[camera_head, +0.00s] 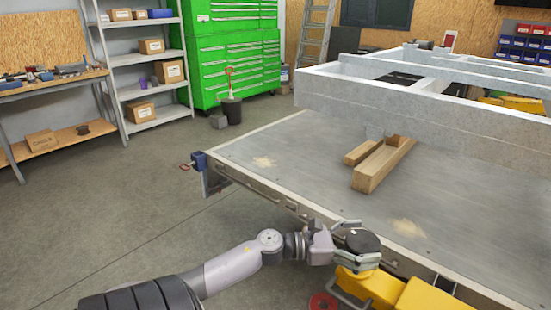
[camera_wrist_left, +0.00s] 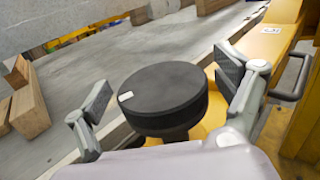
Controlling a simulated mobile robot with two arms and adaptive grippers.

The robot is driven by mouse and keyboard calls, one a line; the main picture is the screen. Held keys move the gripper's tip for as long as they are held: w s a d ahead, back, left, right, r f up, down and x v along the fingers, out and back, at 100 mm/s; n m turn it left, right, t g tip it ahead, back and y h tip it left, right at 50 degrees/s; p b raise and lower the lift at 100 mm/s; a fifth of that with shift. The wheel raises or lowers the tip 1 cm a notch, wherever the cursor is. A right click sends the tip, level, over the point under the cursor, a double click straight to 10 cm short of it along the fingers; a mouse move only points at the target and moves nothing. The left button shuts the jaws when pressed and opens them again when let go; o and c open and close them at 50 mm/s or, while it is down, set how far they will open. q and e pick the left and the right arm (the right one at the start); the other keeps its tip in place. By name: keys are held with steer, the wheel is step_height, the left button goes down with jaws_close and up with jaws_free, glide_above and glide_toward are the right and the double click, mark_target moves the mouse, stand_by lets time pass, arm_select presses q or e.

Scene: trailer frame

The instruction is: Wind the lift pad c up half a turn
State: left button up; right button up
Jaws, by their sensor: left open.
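The lift pad (camera_head: 363,240) is a round black disc on top of a yellow stand (camera_head: 372,288) at the table's front edge. In the left wrist view the pad (camera_wrist_left: 168,95) fills the middle, with a small white mark on its left rim and a dark stem below it. My left gripper (camera_head: 352,241) is open, with its fingers on either side of the pad. In the left wrist view a gap shows between the pad and each finger of the gripper (camera_wrist_left: 166,100). A small label (camera_wrist_left: 272,30) on the yellow body is too small to read surely. My right gripper is out of view.
The grey table (camera_head: 300,160) carries wooden blocks (camera_head: 380,165) and a pale metal frame (camera_head: 420,105). A red handwheel (camera_head: 322,303) is low beside the stand. A blue clamp (camera_head: 198,162) sits at the table corner.

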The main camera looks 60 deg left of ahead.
arm_select(q)
steer(key=m+g+h+b, duration=0.2)
steer(key=h, duration=0.1)
steer(key=shift+a+f+m+g+h, duration=0.1)
steer(key=shift+f+m+g+h, duration=0.05)
steer(key=shift+m+g+h, duration=0.2)
steer(key=b+v, duration=0.2)
steer(key=v, duration=1.6)
steer(key=a+f+n+t+y, duration=0.2)
steer(key=f+n+y, duration=0.4)
steer(key=f+n, duration=0.5)
steer(key=w+a+f+n+t+y, duration=0.1)
steer(key=a+f+n+y, duration=0.3)
steer(key=f+n, duration=0.7)
steer(key=shift+a+f+t+y+p, duration=0.25)
steer(key=shift+f+t+y+p, duration=0.25)
steer(key=shift+f+y, duration=0.4)
steer(key=shift+n, duration=0.25)
